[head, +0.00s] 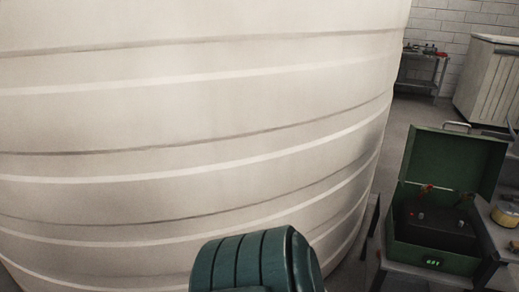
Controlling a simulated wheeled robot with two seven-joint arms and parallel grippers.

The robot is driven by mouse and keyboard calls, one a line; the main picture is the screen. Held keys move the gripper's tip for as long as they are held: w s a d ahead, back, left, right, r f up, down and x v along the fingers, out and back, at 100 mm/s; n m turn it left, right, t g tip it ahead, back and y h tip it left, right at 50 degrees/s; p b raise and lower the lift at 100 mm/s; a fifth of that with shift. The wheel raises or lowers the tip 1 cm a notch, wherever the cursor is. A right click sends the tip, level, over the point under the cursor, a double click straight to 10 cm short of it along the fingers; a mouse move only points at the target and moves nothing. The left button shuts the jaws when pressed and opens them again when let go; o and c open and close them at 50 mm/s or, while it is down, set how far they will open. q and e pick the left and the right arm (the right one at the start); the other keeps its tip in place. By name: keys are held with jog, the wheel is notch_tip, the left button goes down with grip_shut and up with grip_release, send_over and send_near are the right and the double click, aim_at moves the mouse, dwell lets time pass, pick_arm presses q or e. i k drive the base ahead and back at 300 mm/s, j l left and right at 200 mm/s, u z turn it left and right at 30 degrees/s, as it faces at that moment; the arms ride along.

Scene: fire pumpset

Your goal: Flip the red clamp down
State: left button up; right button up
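I cannot make out a red clamp for certain. Small red parts (427,187) show near the front of the raised lid of an open green box (434,258) at the right. They are too small to tell whether one is the clamp. Neither of my grippers is in view.
A huge white ribbed tank (190,120) fills the left and middle. A dark green ribbed rounded housing (240,262) stands at the bottom centre. The green box stands on a low grey stand beside a yellow roll (506,214). A white cabinet (488,82) stands behind at the right.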

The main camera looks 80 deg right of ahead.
aim_at(424, 190)
jog(key=z, duration=4)
